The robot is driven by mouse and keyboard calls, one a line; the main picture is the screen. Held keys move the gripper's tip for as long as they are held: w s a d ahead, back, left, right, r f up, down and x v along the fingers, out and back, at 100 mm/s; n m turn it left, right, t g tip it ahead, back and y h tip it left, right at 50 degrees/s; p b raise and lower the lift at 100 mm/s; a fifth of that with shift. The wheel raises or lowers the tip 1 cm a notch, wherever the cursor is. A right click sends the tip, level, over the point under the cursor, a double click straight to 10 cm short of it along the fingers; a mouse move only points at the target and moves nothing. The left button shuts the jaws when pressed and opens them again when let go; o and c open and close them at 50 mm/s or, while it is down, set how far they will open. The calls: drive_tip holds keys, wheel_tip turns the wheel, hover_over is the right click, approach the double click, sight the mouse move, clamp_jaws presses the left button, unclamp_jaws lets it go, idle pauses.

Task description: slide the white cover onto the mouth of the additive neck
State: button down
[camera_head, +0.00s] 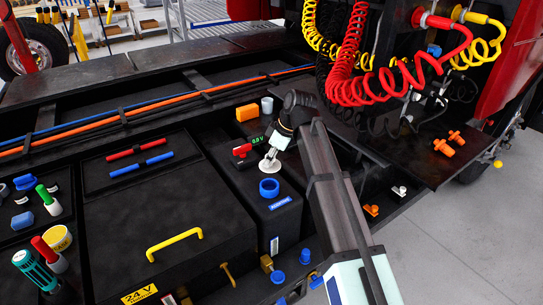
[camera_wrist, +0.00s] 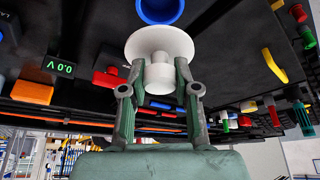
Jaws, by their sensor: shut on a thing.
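The white cover (camera_head: 269,164) is a round disc with a short thick stem. My gripper (camera_head: 276,151) is shut on the stem, seen between the two fingers in the wrist view (camera_wrist: 160,85). The disc (camera_wrist: 160,44) faces away from my fingers and looks tilted in the head view. The additive neck is a blue ring (camera_head: 269,188) on top of a black tank with a blue label. It shows at the top edge of the wrist view (camera_wrist: 160,8), just beyond the disc. The cover appears apart from the neck, behind it in the head view.
A red part (camera_head: 242,150) and a green-lit display (camera_head: 257,139) sit close left of my gripper. An orange block (camera_head: 247,112) and a grey cylinder (camera_head: 267,106) stand behind. A black box with a yellow handle (camera_head: 174,243) lies left. Red coiled hoses (camera_head: 350,80) hang at the back right.

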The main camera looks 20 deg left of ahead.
sight(273, 166)
drive_tip(key=shift+s+a, duration=0.1)
drive_tip(key=shift+a, duration=0.05)
drive_tip(key=shift+f+b, duration=1.25)
drive_tip(key=shift+f, duration=1.65)
drive_tip(key=shift+f, duration=0.15)
drive_tip(key=shift+f, duration=0.35)
drive_tip(key=shift+f+b, duration=0.55)
drive_tip(key=shift+f, duration=0.2)
drive_tip(key=c, duration=0.8)
unclamp_jaws()
